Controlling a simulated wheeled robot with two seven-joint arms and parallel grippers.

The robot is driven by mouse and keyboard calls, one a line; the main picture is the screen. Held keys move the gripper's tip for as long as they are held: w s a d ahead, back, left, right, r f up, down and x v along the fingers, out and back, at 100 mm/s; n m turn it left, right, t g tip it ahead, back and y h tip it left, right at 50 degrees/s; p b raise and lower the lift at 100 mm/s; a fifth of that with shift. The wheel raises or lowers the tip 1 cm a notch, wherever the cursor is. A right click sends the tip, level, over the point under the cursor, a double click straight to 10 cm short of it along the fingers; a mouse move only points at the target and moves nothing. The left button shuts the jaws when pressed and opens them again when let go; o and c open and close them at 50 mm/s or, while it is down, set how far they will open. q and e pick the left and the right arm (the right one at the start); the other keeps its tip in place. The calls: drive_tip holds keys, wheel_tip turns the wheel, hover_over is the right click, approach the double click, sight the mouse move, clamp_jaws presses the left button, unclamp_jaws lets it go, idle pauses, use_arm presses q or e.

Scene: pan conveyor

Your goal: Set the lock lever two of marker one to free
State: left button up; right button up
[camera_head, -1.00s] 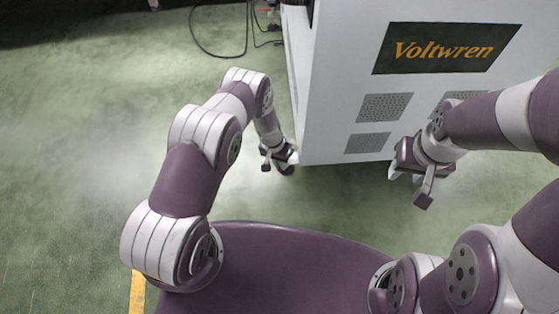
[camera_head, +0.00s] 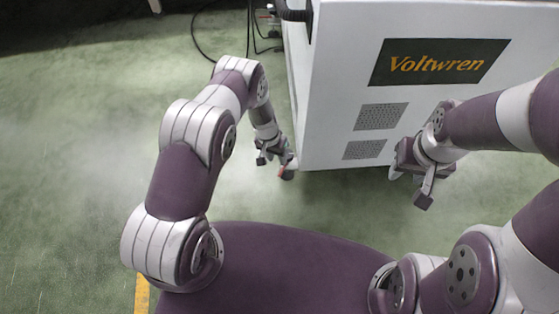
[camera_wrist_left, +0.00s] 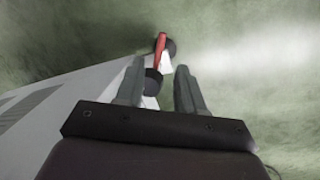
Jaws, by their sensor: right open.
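The marker is most likely the white cabinet (camera_head: 340,120) with a dark "Voltwren" plate. A red lever (camera_wrist_left: 161,43), apparently a caster lock lever, sits by a dark wheel (camera_wrist_left: 169,49) just beyond my left fingertips in the left wrist view. A little red (camera_head: 281,172) also shows at the cabinet's lower left corner in the head view. My right gripper (camera_head: 408,187) is open near the cabinet's front lower edge. Whether the lever touches my fingers cannot be told.
Vent grilles (camera_head: 380,117) mark the cabinet's front. A black handle (camera_head: 294,14) stands at its top left. Dark cables (camera_head: 205,43) lie on the floor behind. The green floor (camera_head: 70,150) to the left is clear.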

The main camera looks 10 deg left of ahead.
use_arm(q)
drive_tip(key=r, duration=0.2)
drive_tip(key=a+r+p, duration=0.1)
drive_tip(key=r, duration=0.2)
drive_tip(key=shift+r, duration=0.1)
use_arm(e)
wheel_tip(320, 180, up, 3)
drive_tip(key=shift+f, duration=0.2)
